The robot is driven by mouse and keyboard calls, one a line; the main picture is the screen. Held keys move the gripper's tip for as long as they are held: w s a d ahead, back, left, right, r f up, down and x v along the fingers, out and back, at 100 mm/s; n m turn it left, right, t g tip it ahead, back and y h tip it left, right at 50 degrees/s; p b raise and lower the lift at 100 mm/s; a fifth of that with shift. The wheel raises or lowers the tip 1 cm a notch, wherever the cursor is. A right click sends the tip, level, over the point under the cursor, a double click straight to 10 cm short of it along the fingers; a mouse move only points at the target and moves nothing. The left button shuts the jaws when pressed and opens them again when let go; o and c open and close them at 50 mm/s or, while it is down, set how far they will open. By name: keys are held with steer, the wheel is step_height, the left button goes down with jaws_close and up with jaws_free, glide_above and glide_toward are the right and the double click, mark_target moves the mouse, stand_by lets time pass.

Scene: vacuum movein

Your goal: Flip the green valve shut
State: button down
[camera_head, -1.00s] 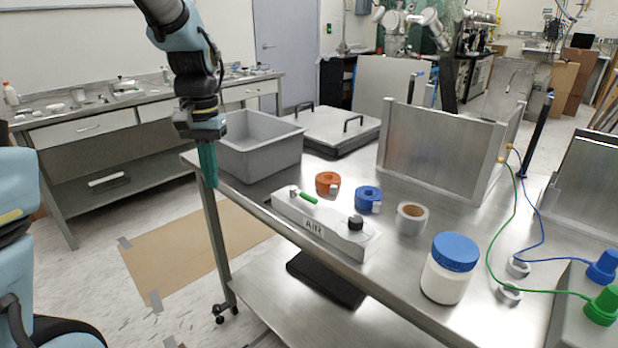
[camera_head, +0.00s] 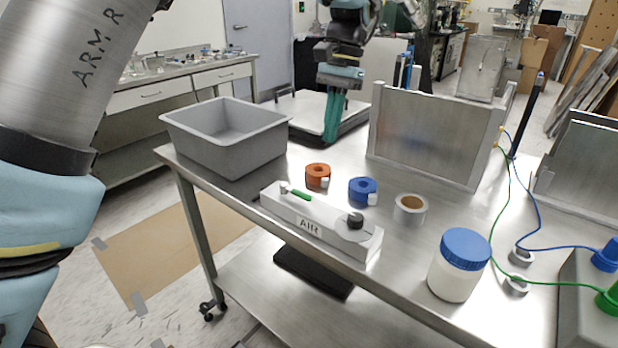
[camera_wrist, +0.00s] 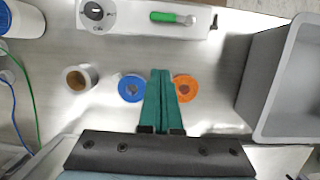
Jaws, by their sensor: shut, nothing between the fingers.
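The green valve handle (camera_head: 297,194) sits on top of the long grey AIR box (camera_head: 318,225) near the table's front edge. It lies roughly along the box's length. It also shows in the wrist view (camera_wrist: 172,18), at the top, on the box (camera_wrist: 125,18). My gripper (camera_head: 333,138) has green fingers pointing down, above the table behind the box and the tape rolls. In the wrist view the fingers (camera_wrist: 161,75) are together and empty, pointing towards the box, apart from the handle. A black knob (camera_head: 355,220) is at the box's right end.
An orange roll (camera_head: 317,170) and a blue roll (camera_head: 357,184) lie just behind the box. A grey tape roll (camera_head: 409,203) and a blue-lidded jar (camera_head: 458,275) stand to the right. A grey bin (camera_head: 190,150) is at left; a metal panel (camera_head: 430,140) stands behind.

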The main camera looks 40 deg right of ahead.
mark_target(295, 193)
steer(key=shift+f, duration=0.1)
steer(key=p+x, duration=0.2)
steer(key=x, duration=0.8)
steer(key=shift+a, duration=0.15)
steer(key=shift+s+a+r+p, duration=0.15)
steer(key=shift+a+r+p, duration=0.1)
steer(key=shift+a, duration=0.3)
steer(key=shift+s+a+r+p, duration=0.15)
steer(key=shift+a+r+p, duration=0.1)
steer(key=shift+a, duration=0.35)
steer(key=shift+s+a, duration=0.15)
steer(key=shift+a, duration=0.5)
